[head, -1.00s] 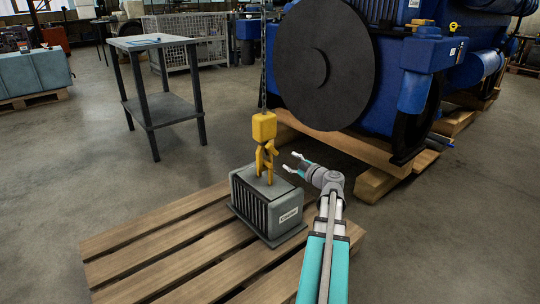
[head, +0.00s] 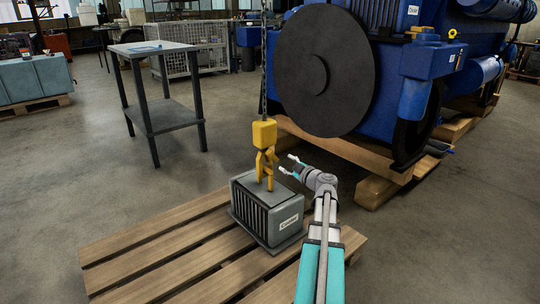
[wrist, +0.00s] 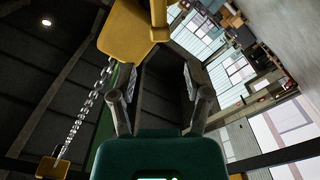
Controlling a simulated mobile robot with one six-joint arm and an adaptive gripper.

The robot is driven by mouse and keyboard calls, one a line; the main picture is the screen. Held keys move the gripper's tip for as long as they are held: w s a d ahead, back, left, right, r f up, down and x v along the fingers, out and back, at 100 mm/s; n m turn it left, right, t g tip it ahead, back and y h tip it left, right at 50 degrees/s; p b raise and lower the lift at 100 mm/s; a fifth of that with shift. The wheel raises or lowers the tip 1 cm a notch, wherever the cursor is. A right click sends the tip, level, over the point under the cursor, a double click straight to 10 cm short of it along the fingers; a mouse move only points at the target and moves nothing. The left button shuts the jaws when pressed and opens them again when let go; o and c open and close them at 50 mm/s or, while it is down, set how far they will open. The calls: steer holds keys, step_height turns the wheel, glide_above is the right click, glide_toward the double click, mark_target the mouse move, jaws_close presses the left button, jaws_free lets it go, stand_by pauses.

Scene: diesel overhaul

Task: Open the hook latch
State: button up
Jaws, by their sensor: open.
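A yellow hook (head: 266,165) hangs by a chain (head: 263,75) from above, with a yellow block (head: 264,133) at its top. Its lower end is at the top of a grey ribbed cooler (head: 268,208) with a label on its side. Whether the hook's latch is open or shut is too small to tell. My gripper (head: 286,164) is open and empty, just right of the hook and apart from it. In the wrist view the open fingers (wrist: 156,88) point upward, with a yellow part (wrist: 128,35) close above them and the chain at left.
The cooler stands on a wooden pallet (head: 150,252). A big blue engine (head: 430,60) with a dark round disc (head: 325,75) stands behind at right on timber blocks. A grey metal table (head: 165,118) stands back left. Clear floor lies at left.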

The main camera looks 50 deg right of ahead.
mark_target(271, 154)
steer(key=w, duration=0.6)
steer(key=w+d, duration=0.1)
steer(key=w, duration=0.3)
steer(key=shift+c, duration=0.3)
jaws_close()
steer(key=shift+a, duration=0.1)
